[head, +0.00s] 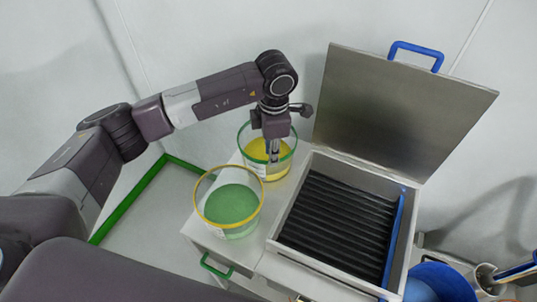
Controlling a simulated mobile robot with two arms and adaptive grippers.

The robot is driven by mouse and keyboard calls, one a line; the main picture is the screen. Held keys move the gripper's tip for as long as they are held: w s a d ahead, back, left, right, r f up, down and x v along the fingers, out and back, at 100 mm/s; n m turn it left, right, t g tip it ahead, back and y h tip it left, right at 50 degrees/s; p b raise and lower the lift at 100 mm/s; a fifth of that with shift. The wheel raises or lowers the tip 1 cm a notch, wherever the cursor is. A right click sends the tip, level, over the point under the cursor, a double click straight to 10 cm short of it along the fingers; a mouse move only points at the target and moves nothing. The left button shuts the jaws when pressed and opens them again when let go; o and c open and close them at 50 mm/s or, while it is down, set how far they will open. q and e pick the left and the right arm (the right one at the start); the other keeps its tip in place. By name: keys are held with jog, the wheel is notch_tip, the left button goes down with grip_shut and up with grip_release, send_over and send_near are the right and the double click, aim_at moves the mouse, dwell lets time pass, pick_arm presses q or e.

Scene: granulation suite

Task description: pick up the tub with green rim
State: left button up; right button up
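The tub with green rim (246,153) is a clear round tub holding yellow material. It stands on a light cabinet top, left of the open metal box. My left gripper (272,158) points down at this tub, its fingers overlapping the rim and the yellow contents. The fingers look close together and seen nearly edge-on, so I cannot tell whether they are open or shut, or touch the tub wall. The gripper hides part of the tub. My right gripper is not in view.
A second clear tub with a yellow rim (229,203) and green contents stands just in front. The metal box (408,238) holds black ribs; its raised lid (400,110) has a blue handle. A blue bucket (440,282) is at the lower right. The wall is close behind.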

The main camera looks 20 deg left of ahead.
aim_at(272, 170)
pick_arm(q)
jog(key=shift+s+d+f+p, duration=0.15)
jog(key=shift+f+p, duration=0.25)
jog(key=shift+f, duration=0.25)
jog(key=shift+f+p, duration=0.5)
jog(key=shift+f, duration=0.3)
notch_tip(272, 170, down, 4)
jog(key=shift+r+p, duration=0.25)
jog(key=shift+p, duration=0.7)
jog(key=shift+f, duration=0.6)
grip_shut()
